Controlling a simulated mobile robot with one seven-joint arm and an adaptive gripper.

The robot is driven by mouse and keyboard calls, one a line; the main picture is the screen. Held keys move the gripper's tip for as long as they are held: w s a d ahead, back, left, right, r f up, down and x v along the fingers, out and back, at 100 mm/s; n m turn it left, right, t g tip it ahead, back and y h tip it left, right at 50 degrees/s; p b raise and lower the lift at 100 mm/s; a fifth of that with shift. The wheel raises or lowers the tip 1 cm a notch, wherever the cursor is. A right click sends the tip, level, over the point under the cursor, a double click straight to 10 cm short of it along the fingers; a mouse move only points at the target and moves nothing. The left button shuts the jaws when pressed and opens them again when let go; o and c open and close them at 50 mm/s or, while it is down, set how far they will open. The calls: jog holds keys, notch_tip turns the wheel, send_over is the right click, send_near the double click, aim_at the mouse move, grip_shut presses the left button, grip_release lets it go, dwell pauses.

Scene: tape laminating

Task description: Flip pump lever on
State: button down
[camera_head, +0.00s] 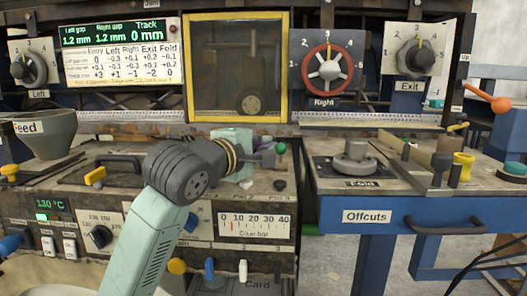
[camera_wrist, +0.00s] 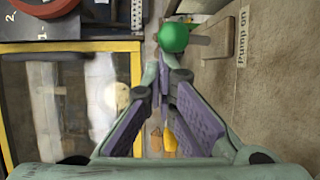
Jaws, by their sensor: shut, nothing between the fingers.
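The pump lever has a round green knob. In the head view the knob (camera_head: 281,148) stands upright at the right end of the worktop, just right of my gripper (camera_head: 268,158). In the wrist view the green knob (camera_wrist: 173,37) is just beyond the tips of my gripper (camera_wrist: 165,72). The fingers, with purple pads, converge at their tips and are shut with nothing between them. A "Pump on" label (camera_wrist: 242,40) is on the surface right of the knob in the wrist view. Whether the fingertips touch the knob cannot be told.
A yellow-framed window (camera_head: 238,117) stands behind my gripper. The Fold knob (camera_head: 355,160) is on the blue table to the right, past a gap. A red Right handwheel (camera_head: 328,70) is on the panel above. The glue bar gauge (camera_head: 255,225) is on the front below.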

jog(key=shift+s+d, duration=0.15)
jog(key=shift+d, duration=0.05)
dwell(0.4)
jog(key=shift+s, duration=0.1)
jog(key=v, duration=1.2)
jog(key=shift+a, duration=0.25)
